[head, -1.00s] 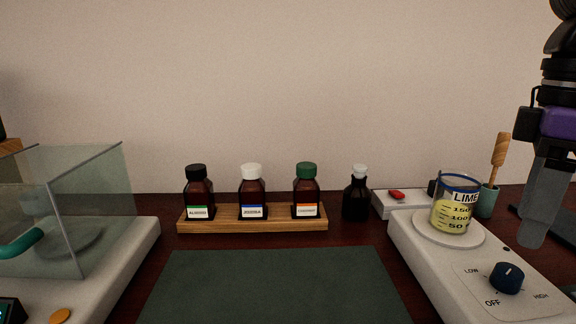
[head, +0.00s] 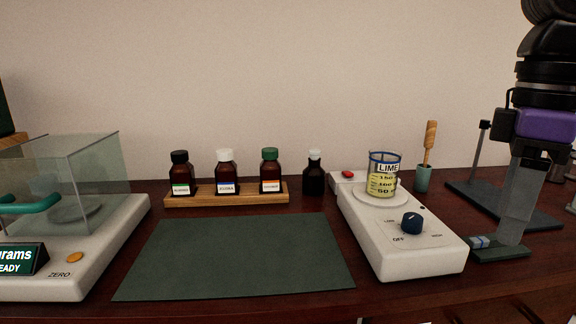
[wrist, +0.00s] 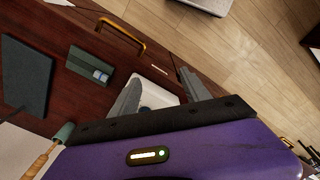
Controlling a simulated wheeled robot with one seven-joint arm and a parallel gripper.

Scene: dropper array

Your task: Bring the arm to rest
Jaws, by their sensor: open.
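My gripper (head: 512,238) hangs at the right of the head view, with a purple body and grey fingers pointing down. Its fingers are apart and empty in the wrist view (wrist: 160,78). In the head view the fingers appear in front of the dark stand on the right, near a small dark green block (head: 500,254) on the table. That block also shows in the wrist view (wrist: 90,68), to the left of the fingers. A white thing (wrist: 155,94) shows between the fingers; I cannot tell what it is.
A hotplate (head: 425,250) bears a LIME beaker (head: 383,180). A wooden rack (head: 228,196) holds three bottles. A dark bottle (head: 314,180), a green cup (head: 422,182) with a wooden-handled tool, a balance (head: 100,262), and a stand (head: 548,216) stand around. The dark mat (head: 235,256) is bare.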

